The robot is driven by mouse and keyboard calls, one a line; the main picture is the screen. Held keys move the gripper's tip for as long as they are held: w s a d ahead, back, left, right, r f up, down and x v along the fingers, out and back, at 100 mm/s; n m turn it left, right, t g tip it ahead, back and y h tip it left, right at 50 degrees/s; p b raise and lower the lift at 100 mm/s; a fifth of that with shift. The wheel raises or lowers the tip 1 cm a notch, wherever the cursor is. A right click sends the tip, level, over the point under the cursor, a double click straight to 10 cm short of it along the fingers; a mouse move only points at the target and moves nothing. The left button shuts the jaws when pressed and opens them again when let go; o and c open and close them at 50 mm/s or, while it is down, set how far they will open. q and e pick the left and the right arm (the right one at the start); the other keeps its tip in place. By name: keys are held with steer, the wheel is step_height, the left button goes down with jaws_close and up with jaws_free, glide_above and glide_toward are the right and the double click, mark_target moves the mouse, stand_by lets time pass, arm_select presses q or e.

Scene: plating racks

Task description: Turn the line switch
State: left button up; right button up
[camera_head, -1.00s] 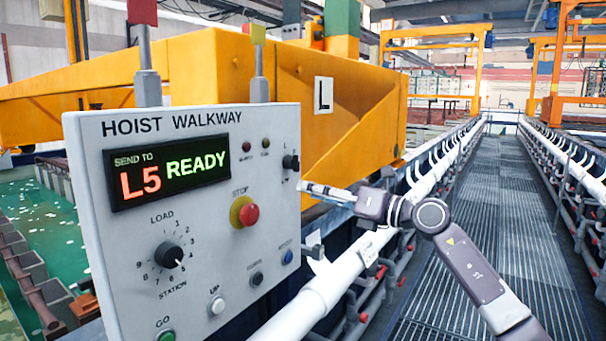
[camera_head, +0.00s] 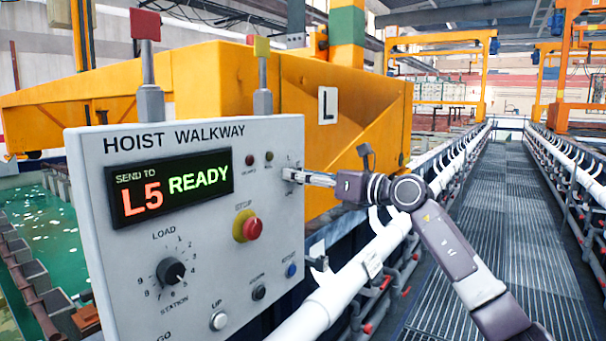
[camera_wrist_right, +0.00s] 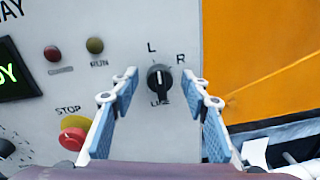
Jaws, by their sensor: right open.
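The line switch (camera_wrist_right: 160,78) is a small black rotary knob at the upper right of the grey control panel (camera_head: 120,250). My right gripper (camera_head: 290,174) is at the panel's upper right and covers the switch in the head view. In the wrist view its blue-padded fingers (camera_wrist_right: 160,88) are open, one on each side of the knob, with gaps to both. Whether the fingertips are level with the knob in depth I cannot tell. My left gripper is not in view.
A red stop button (camera_head: 252,228), a LOAD station dial (camera_head: 171,271) and several push buttons share the panel. Its display (camera_head: 168,181) reads "SEND TO L5 READY". A yellow hoist beam (camera_head: 220,85) stands behind. The grated walkway (camera_head: 500,220) at right is clear.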

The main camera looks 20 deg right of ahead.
jaws_close()
stand_by(0.3)
steer(key=shift+w+d+r+m+g+p, duration=0.1)
steer(key=shift+m+g+p, duration=0.1)
steer(key=shift+m+p, duration=3.25)
steer(key=shift+d+m+g+p, duration=0.1)
steer(key=shift+m+g+p, duration=0.1)
steer(key=shift+m+p, duration=3.25)
steer(key=shift+n+p, duration=0.9)
steer(key=shift+p, duration=0.05)
